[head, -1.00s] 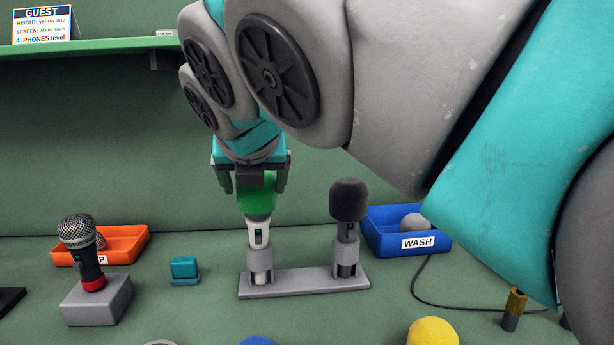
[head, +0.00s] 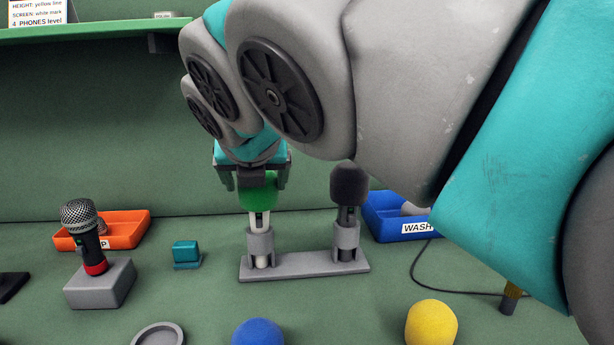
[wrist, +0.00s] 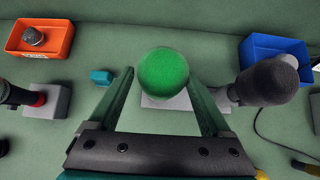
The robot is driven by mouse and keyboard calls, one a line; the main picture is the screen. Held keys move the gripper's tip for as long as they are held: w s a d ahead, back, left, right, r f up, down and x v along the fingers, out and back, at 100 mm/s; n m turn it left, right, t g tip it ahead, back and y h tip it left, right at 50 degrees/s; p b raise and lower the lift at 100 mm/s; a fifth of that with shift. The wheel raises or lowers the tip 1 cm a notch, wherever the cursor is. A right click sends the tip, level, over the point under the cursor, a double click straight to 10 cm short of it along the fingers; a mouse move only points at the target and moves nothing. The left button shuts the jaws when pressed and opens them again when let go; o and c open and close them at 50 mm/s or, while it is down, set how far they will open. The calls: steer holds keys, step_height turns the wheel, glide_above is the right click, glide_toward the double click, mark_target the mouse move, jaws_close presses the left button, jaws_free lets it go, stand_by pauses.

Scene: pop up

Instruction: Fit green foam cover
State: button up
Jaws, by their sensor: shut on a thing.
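The green foam cover (head: 259,193) sits over the top of the white microphone (head: 262,221), which stands upright in the left socket of the grey twin stand (head: 305,265). My gripper (head: 254,183) is shut on the green foam cover from above. In the wrist view the green cover (wrist: 163,74) shows between the two fingers and hides the microphone below. How far down the cover sits on the microphone head cannot be seen. A microphone with a dark grey foam cover (head: 349,186) stands in the right socket.
A bare-headed microphone (head: 84,229) stands in a grey block at left. An orange tray (head: 126,229) and a blue WASH tray (head: 381,216) lie behind. Blue (head: 258,333) and yellow (head: 431,324) foam balls and a grey ring (head: 158,335) are in front. A teal block (head: 186,253) sits left of the stand.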

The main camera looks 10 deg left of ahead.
steer(key=o, duration=1.2)
steer(key=shift+c, duration=0.2)
steer(key=shift+r, duration=0.1)
steer(key=v, duration=0.7)
steer(key=shift+s+r, duration=0.15)
steer(key=shift+s, duration=0.3)
